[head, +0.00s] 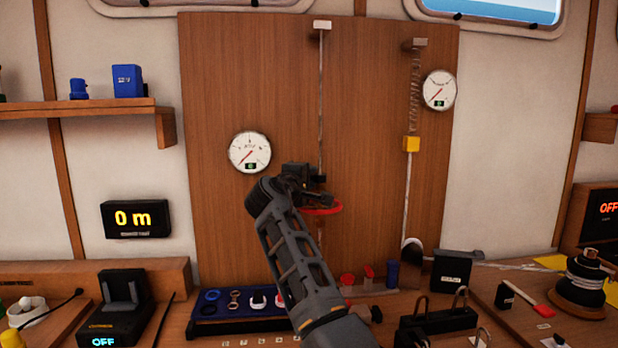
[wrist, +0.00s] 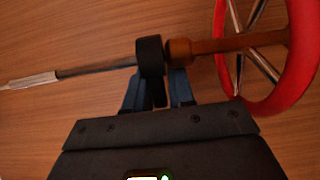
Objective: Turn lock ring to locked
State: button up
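A black collar, which I take to be the lock ring (wrist: 150,55), sits on a rod in the wrist view, beside a brown-orange sleeve. My gripper (wrist: 158,84) reaches it from below, with one blue finger on each side of its dark lower part. The fingers look closed against it, with no clear gap. A red handwheel (wrist: 297,75) is right of the sleeve and partly out of frame. In the head view my gripper (head: 314,187) is at the vertical line on the wooden panel, just above the red wheel (head: 325,209). My arm hides part of this area.
A round gauge (head: 250,152) is left of my gripper. The bench below holds a blue tray (head: 210,311) of small rings, red and blue pieces, and a black winch (head: 583,279).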

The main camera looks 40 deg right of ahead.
grip_shut()
jog(key=shift+f+b, duration=0.15)
jog(key=shift+b, duration=0.35)
jog(key=shift+d+m+g+h+b, duration=0.3)
jog(key=shift+m+g+b, duration=0.7)
jog(key=shift+g, duration=0.45)
jog(key=shift+d+m+g+h+b, duration=0.25)
jog(key=shift+m+g+b, duration=0.75)
jog(key=shift+g, duration=0.5)
jog(key=shift+d+m+g+h+b, duration=0.2)
jog(key=shift+m+g+h+b, duration=0.15)
jog(key=shift+m+g+b, duration=0.9)
jog(key=shift+s+d+m+g+b, duration=0.15)
jog(key=shift+m+g+b, duration=0.15)
jog(key=shift+g+b, duration=0.35)
jog(key=shift+w+d+m+g+b, duration=0.15)
jog(key=shift+m+g+b, duration=0.15)
jog(key=shift+g, duration=0.65)
jog(key=shift+o, duration=1.6)
grip_release()
